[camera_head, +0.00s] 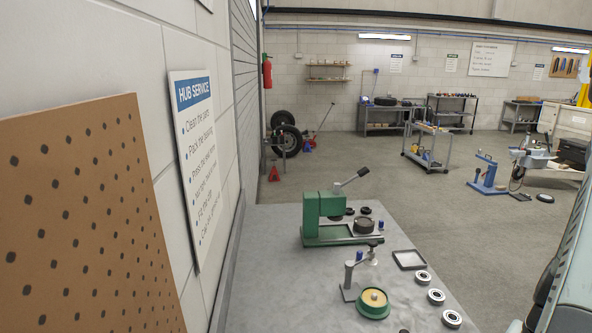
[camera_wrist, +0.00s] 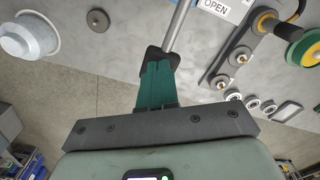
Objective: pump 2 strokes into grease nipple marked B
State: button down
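In the wrist view, my gripper (camera_wrist: 158,68) reaches up from the dark crossbar with its green fingers together. A grey metal rod (camera_wrist: 181,22), apparently a pump lever, runs up and out of the top from a black piece at the fingertips. The fingers appear closed on its end. The pump body is out of view. My gripper does not show in the head view.
A label reading OPEN (camera_wrist: 217,6) is near the top. Several bearings (camera_head: 436,297), a tray (camera_head: 408,260) and a green press (camera_head: 325,215) stand on the bench (camera_head: 270,260). A wall borders its left side.

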jog(key=shift+f, duration=0.9)
jog(key=shift+a, duration=0.1)
jog(key=shift+r, duration=0.1)
notch_tip(320, 180, up, 12)
jog(key=shift+a+f, duration=0.2)
jog(key=shift+a, duration=0.2)
dwell(0.5)
